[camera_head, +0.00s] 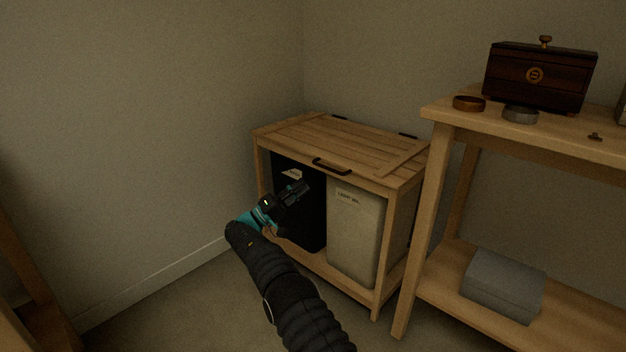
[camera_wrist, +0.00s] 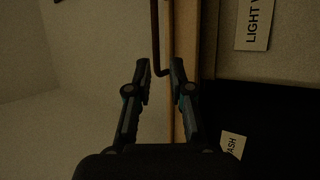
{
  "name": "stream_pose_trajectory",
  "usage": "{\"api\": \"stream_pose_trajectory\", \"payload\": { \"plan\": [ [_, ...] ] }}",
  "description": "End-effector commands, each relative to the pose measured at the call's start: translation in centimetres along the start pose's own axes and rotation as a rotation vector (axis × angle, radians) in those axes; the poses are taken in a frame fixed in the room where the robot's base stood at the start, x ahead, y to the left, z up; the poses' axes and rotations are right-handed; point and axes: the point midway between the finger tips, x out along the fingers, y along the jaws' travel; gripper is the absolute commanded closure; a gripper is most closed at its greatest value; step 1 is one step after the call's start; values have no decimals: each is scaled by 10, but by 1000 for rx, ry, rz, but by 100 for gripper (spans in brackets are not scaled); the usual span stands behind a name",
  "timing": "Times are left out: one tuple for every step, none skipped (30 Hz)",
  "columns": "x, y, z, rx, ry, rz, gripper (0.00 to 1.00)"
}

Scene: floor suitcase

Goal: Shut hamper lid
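The wooden hamper (camera_head: 318,262) stands against the corner walls. Its slatted lid (camera_head: 345,142) lies flat on the frame, looking closed, with a black handle (camera_head: 331,166) at the front edge. My gripper (camera_head: 303,188) is in front of the hamper, below and left of the handle, before the dark bag. In the wrist view my gripper (camera_wrist: 160,72) has its two fingers apart with nothing held. The handle (camera_wrist: 156,40) and the lid's wooden front edge (camera_wrist: 184,40) show just beyond the fingertips. Whether a finger touches the handle or edge I cannot tell.
Inside the hamper hang a black bag (camera_head: 310,222) and a pale bag (camera_head: 354,235). A wooden shelf (camera_head: 448,112) stands close at the right, holding a dark box (camera_head: 540,78) above and a grey box (camera_head: 503,286) below.

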Motion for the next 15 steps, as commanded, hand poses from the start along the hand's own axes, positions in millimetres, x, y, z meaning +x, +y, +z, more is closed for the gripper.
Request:
{"api": "stream_pose_trajectory", "payload": {
  "plan": [
    [-8,-1,0,-1,1,0,79],
    [-11,0,0,0,0,0,79],
    [-15,0,0,0,0,0,79],
    [-18,0,0,0,0,0,79],
    [-20,0,0,0,0,0,79],
    [-22,0,0,1,0,0,79],
    [-23,0,0,1,0,0,79],
    [-24,0,0,0,0,0,79],
    [-24,0,0,0,-1,0,79],
    [-25,0,0,0,-1,0,79],
    [-25,0,0,0,-1,0,79],
    [-25,0,0,0,-1,0,79],
    [-25,0,0,0,-1,0,79],
    [-25,0,0,0,-1,0,79],
    [-25,0,0,0,-1,0,79]
  ]
}}
